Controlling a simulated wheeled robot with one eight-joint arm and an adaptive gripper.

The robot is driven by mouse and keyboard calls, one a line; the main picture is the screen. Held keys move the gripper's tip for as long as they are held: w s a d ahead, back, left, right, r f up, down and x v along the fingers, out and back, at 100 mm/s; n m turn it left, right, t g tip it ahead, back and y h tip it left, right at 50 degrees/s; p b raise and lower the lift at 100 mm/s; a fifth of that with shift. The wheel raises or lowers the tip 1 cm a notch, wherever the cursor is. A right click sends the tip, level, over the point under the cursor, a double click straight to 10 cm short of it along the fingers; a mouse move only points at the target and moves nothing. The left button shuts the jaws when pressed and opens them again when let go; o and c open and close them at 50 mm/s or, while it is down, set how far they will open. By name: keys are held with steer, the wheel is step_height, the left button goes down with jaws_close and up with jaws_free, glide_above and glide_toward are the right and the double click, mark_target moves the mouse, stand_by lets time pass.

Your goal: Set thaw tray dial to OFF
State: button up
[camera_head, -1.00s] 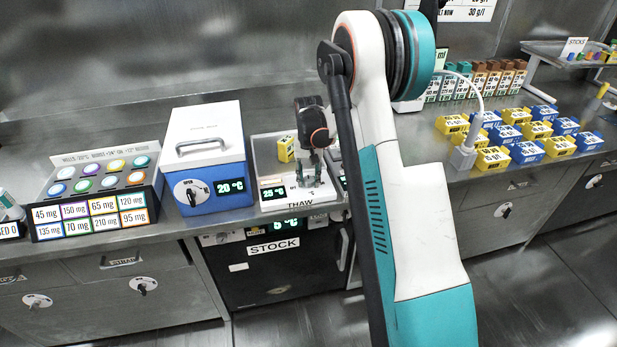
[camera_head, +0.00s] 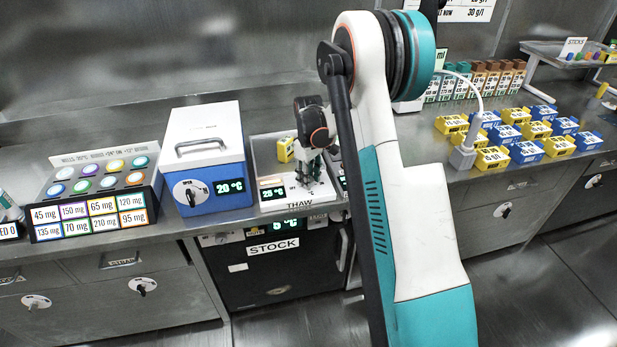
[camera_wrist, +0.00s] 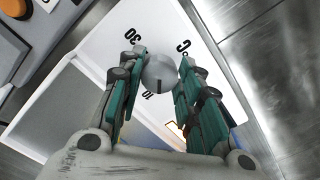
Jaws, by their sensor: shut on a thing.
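The thaw tray (camera_head: 293,207) is a white-fronted unit marked THAW on the counter, with a lit display (camera_head: 272,193) that reads about 25 °C. Its dial (camera_wrist: 160,74) is a round grey knob on the white panel in the wrist view. A "30" shows at its upper left and a "10" below it. Another mark at its upper right is partly hidden by a finger. A short dark line on the knob lies on the side of the "10". My gripper (camera_wrist: 163,62) is shut on the dial, with a teal finger on each side. In the head view my gripper (camera_head: 309,181) hides the dial.
A blue box with a white lid (camera_head: 208,150) stands close on the left. A yellow box (camera_head: 285,150) sits on the thaw tray behind my gripper. The STOCK unit (camera_head: 272,265) is below the counter. Several yellow and blue boxes (camera_head: 525,153) stand to the right.

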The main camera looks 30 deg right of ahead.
steer(key=n, duration=0.4)
steer(key=shift+w+n, duration=0.1)
steer(key=shift+n, duration=2)
steer(key=o, duration=1.1)
steer(key=shift+c, duration=0.2)
steer(key=shift+r, duration=0.15)
step_height(320, 180, up, 12)
